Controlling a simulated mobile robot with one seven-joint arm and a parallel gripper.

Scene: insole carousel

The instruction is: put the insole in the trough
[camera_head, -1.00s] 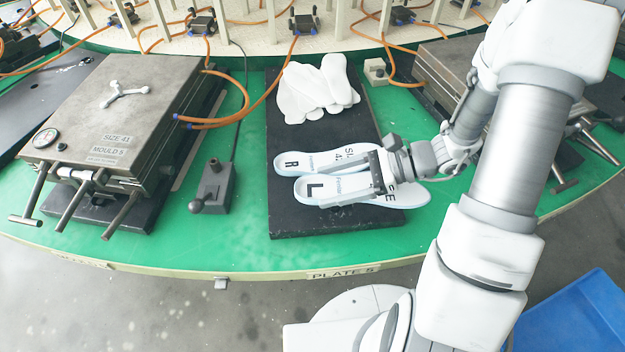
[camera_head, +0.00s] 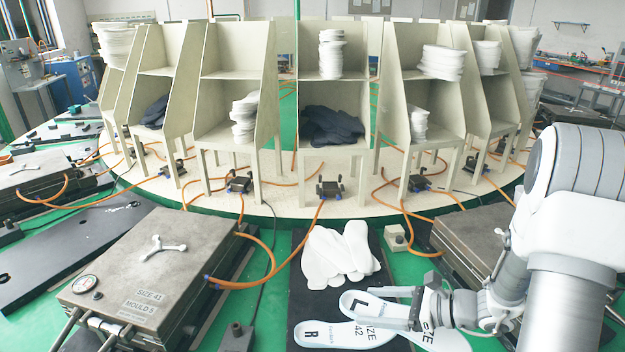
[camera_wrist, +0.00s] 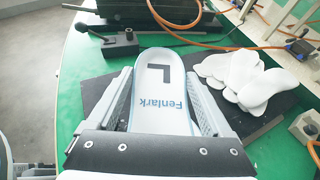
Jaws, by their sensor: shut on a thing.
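My gripper (camera_head: 374,308) is shut across the white insole marked L (camera_head: 358,300), with one finger along each long side. The insole appears lifted above the black board (camera_head: 303,302). In the wrist view the same insole (camera_wrist: 163,62) points away between the fingers of my gripper (camera_wrist: 160,78), its L and "Fenlark" print facing up. I cannot make out a trough in the current frames.
White insole-shaped sheets (camera_head: 338,258) lie at the board's far end. A closed metal mould (camera_head: 150,262) stands to the left, another (camera_head: 480,235) to the right behind my arm. Shelves (camera_head: 330,95) holding white and dark stacks stand behind.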

